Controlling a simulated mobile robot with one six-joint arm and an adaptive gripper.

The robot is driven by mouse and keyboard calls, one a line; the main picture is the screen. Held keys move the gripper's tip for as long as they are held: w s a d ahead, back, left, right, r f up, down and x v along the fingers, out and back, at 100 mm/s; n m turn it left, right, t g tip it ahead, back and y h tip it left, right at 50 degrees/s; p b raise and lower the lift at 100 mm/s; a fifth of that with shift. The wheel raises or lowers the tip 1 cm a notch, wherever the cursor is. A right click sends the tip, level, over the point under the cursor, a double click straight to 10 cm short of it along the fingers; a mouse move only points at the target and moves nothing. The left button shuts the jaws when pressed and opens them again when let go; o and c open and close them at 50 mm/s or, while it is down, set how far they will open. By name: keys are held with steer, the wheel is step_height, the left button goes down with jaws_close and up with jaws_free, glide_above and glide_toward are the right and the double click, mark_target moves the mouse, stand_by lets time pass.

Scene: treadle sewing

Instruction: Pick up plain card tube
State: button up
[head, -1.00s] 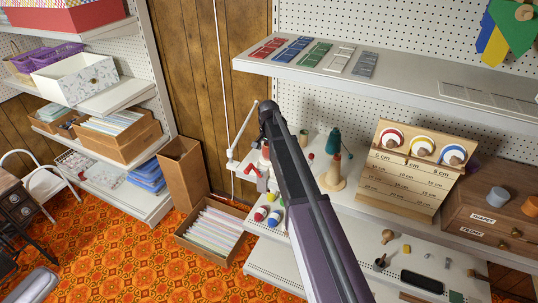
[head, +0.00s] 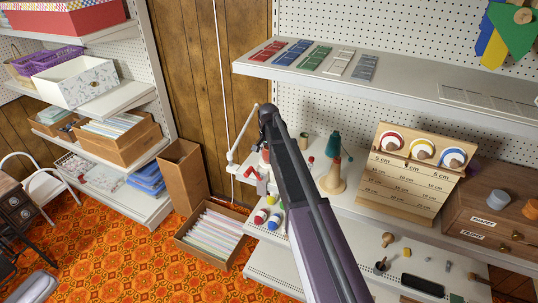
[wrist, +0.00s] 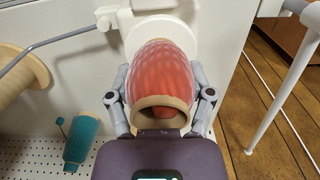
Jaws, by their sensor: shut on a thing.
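In the wrist view my gripper (wrist: 161,98) has a finger on each side of a hollow, red-wound tube (wrist: 165,68) with a bare tan rim, and is shut on it. The rim faces the camera. The far end is against or just in front of a white round disc (wrist: 168,35); I cannot tell whether they touch. In the head view my arm hides most of the gripper. A small tan tube (head: 303,141) stands on the shelf behind the arm; I cannot tell whether it is the plain card tube.
A tiered wooden rack (head: 406,187) holds spools farther right. A white jointed arm (head: 243,145) rises at the shelf's left end. A box of coloured sheets (head: 211,232) sits on the floor.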

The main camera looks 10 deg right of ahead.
steer(key=shift+r, duration=0.2)
step_height(320, 180, up, 7)
steer(key=p, duration=0.7)
steer(key=shift+c, duration=0.2)
steer(key=s+d, duration=0.3)
steer(key=s, duration=1.4)
steer(key=shift+s+d+f, duration=0.15)
steer(key=shift+s+f, duration=0.05)
steer(key=shift+s, duration=0.15)
steer(key=shift+f, duration=0.15)
